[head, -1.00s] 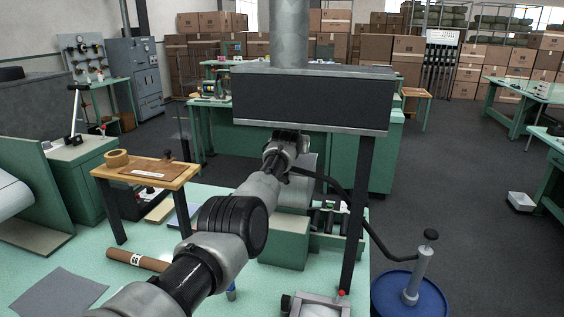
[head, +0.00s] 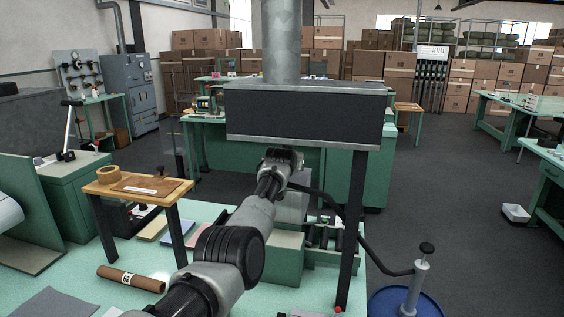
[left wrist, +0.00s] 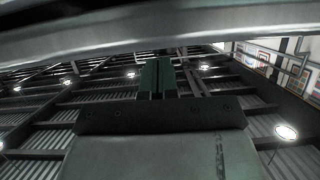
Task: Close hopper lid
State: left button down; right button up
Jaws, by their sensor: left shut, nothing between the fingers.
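My left arm reaches forward over the green bench, with my left gripper (head: 283,158) just below the dark hood. Its fingertips are hard to make out in the head view. In the left wrist view the green fingers (left wrist: 157,78) are together, with nothing between them, pointing up toward the ceiling. A pale grey body (head: 293,206), possibly the hopper or its lid, stands behind my forearm and is partly hidden. I cannot tell which it is, or how the lid stands. My right gripper is not in view.
The dark hood (head: 303,113) hangs low over my wrist, with a dark post (head: 351,230) at right. A blue drum (head: 378,306) with a hand pump stands beyond it. A wooden stand (head: 135,186) and a brown roll (head: 130,279) are at left.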

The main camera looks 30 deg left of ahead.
pick_arm(q)
jog(key=shift+s+d+r, duration=0.15)
jog(key=shift+s+r, duration=0.1)
jog(key=shift+s, duration=0.25)
jog(key=b+v, duration=0.2)
jog(key=v, duration=0.6)
jog(key=shift+s+r, duration=0.1)
jog(key=shift+s+d+r, duration=0.1)
jog(key=shift+s+r, duration=0.15)
jog(key=shift+s, duration=0.2)
jog(key=shift+f, duration=0.1)
